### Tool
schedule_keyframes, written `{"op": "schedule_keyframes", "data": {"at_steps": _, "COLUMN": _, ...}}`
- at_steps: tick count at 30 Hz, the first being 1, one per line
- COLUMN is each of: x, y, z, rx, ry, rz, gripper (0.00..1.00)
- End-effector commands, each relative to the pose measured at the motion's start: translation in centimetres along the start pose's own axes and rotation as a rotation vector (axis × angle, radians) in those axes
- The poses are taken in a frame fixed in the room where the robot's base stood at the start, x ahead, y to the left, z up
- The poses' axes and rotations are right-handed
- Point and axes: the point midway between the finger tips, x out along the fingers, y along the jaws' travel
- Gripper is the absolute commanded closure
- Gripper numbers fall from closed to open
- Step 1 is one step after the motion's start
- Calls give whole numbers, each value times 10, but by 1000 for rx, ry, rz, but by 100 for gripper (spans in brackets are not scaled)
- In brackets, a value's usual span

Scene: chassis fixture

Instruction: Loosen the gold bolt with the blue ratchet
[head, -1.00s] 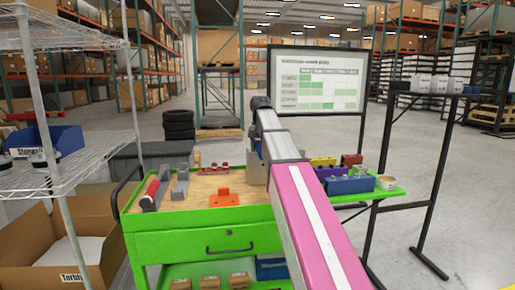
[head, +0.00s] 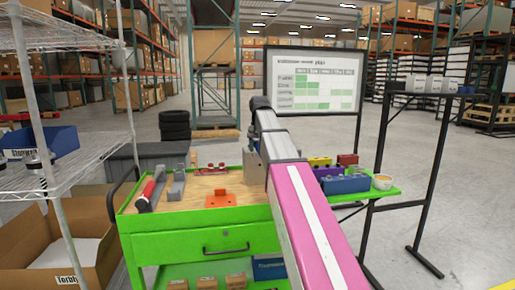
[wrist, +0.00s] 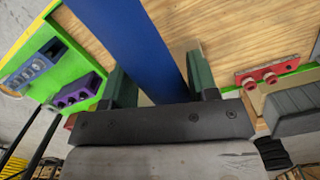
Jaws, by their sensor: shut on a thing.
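My gripper (wrist: 158,72) shows in the wrist view with two dark green fingers. It is shut on the blue ratchet (wrist: 140,35), a broad blue bar that runs up between the fingers and out of the top of the view. The ratchet's far end is out of view. In the head view my arm covers the gripper and most of what it holds. I cannot make out the gold bolt in either view. A grey upright block (head: 252,166) stands on the cart's wooden top, partly behind my arm.
The green cart (head: 200,222) carries an orange bracket (head: 221,199), a red-handled tool (head: 150,190) and a red part (head: 210,169). On its right are a purple block (wrist: 78,94), a blue block (head: 346,184) and a bowl (head: 382,181). A wire shelf (head: 80,155) stands at left.

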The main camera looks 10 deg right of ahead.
Motion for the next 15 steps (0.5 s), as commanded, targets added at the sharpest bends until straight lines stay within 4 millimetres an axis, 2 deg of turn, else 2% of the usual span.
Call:
{"op": "schedule_keyframes", "data": {"at_steps": 1, "x": 0, "y": 12, "z": -6, "rx": -415, "ry": -10, "rz": 38, "gripper": 100}}
{"op": "schedule_keyframes", "data": {"at_steps": 15, "x": 1, "y": 22, "z": -10, "rx": -485, "ry": -11, "rz": 44, "gripper": 100}}
